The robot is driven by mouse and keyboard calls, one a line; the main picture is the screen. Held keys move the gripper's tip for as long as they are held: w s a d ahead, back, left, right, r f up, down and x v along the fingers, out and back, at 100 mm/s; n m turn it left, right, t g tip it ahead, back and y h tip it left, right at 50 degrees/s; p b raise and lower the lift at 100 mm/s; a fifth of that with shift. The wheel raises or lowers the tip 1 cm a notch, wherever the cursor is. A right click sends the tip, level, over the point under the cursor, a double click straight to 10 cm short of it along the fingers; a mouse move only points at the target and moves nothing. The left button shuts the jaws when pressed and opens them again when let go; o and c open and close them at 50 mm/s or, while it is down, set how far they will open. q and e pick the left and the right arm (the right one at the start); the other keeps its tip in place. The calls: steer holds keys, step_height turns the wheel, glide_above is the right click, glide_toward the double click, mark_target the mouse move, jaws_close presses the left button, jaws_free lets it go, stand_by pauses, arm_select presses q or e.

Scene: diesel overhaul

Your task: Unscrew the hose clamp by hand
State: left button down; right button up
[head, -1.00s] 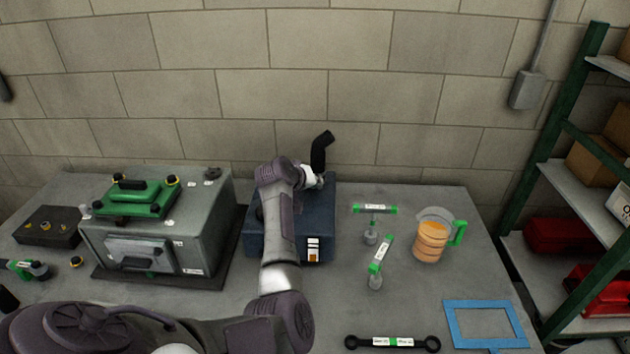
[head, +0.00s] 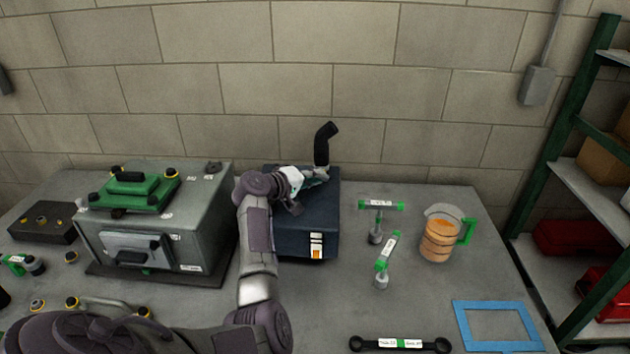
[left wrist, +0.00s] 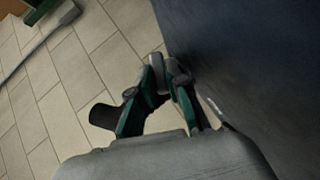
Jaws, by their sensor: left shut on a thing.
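The black bent hose (head: 323,146) stands up at the back of the dark blue block (head: 312,222). It also shows in the left wrist view (left wrist: 103,117), partly behind a finger. The hose clamp is at the foot of the hose, and the fingers mostly hide it. My left gripper (head: 318,180) comes in from the left above the block, with its tips at the hose's foot. In the left wrist view its green and grey fingers (left wrist: 162,74) are closed together on the clamp; the exact contact is hidden. My right gripper is in neither view.
A grey housing with a green cover (head: 136,190) stands left of the block. On the right are two green-handled tools (head: 381,205), an orange-filled jug (head: 438,240), a blue frame (head: 497,307) and a black wrench (head: 399,344). The wall is close behind.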

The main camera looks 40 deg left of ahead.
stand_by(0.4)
arm_select(q)
steer(key=c, duration=1.5)
jaws_free()
steer(key=shift+o, duration=0.4)
steer(key=shift+w+f, duration=0.2)
steer(key=shift+w, duration=0.05)
steer(key=v, duration=1.2)
